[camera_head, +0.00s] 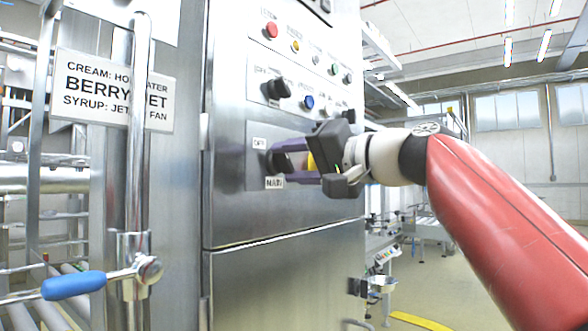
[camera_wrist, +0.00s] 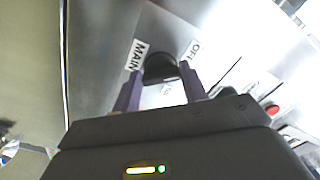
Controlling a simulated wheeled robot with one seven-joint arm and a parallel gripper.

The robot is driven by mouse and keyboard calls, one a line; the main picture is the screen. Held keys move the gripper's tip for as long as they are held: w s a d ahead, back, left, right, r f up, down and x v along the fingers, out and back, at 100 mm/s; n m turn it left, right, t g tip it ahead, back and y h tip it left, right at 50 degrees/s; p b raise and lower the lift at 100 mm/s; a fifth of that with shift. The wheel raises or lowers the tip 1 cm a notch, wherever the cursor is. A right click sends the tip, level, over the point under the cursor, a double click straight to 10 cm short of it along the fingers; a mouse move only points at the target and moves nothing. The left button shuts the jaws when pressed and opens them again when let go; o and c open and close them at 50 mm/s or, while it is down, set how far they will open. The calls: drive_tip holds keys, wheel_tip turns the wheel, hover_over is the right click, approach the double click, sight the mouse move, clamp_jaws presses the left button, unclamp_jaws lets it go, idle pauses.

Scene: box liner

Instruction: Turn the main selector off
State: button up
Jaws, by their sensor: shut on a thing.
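The main selector is a black knob (camera_head: 279,162) on the steel cabinet's lower control plate. A MAIN label (camera_head: 275,183) is below it and an OFF label (camera_head: 260,143) above it. My gripper (camera_head: 271,161) has its two purple fingers on either side of the knob and is shut on it. In the wrist view the knob (camera_wrist: 160,66) sits between the fingertips of my gripper (camera_wrist: 160,74). The MAIN label (camera_wrist: 136,55) and OFF label (camera_wrist: 194,48) flank it there. A small marking below the knob is too blurred to read. Which way the knob points is unclear.
Above are a smaller black selector (camera_head: 277,89), a blue button (camera_head: 308,102), a red button (camera_head: 271,30) and several other buttons. A blue-handled lever (camera_head: 73,286) and a BERRY JET sign (camera_head: 112,90) are at the left. The cabinet front below the plate is bare.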

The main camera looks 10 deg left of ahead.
drive_tip(key=shift+f+n, duration=0.15)
drive_tip(key=shift+n, duration=0.45)
drive_tip(key=o, duration=1)
drive_tip(key=b+v, duration=0.2)
drive_tip(key=v, duration=0.5)
drive_tip(key=shift+s+d, duration=0.15)
drive_tip(key=shift+d, duration=0.2)
